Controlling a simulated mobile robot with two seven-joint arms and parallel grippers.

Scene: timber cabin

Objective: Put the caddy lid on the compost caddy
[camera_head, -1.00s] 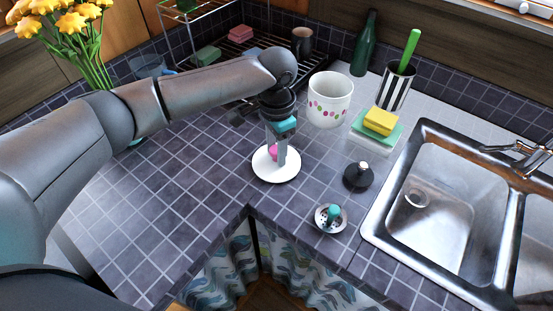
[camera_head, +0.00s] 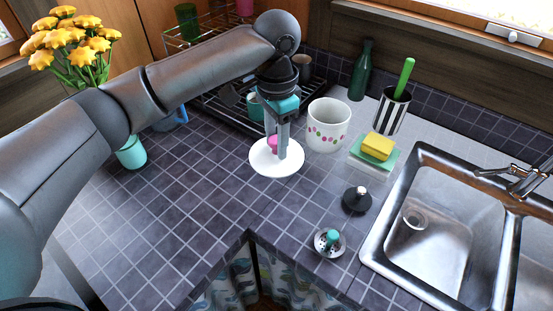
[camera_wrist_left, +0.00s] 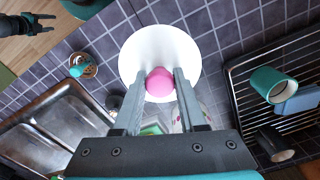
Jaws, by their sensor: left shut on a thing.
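The caddy lid is a white disc (camera_head: 262,164) with a pink knob (camera_head: 272,144). My left gripper (camera_head: 277,146) points down and is shut on the knob; the lid hangs roughly level above the counter. In the left wrist view the white disc (camera_wrist_left: 140,58) and pink knob (camera_wrist_left: 158,81) show between the fingertips (camera_wrist_left: 158,84). The compost caddy is a white pot with coloured dots (camera_head: 328,128), open at the top, standing just right of the lid. In the left wrist view it is mostly hidden behind the gripper. My right gripper (camera_wrist_left: 42,24) is empty, its fingers apart, at that view's top left.
A sponge on a green block (camera_head: 375,150), a striped cup (camera_head: 392,112) and a green bottle (camera_head: 361,72) stand near the caddy. A dark stopper (camera_head: 357,200), a strainer (camera_head: 328,243) and the sink (camera_head: 455,215) lie nearer. The dish rack is behind.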

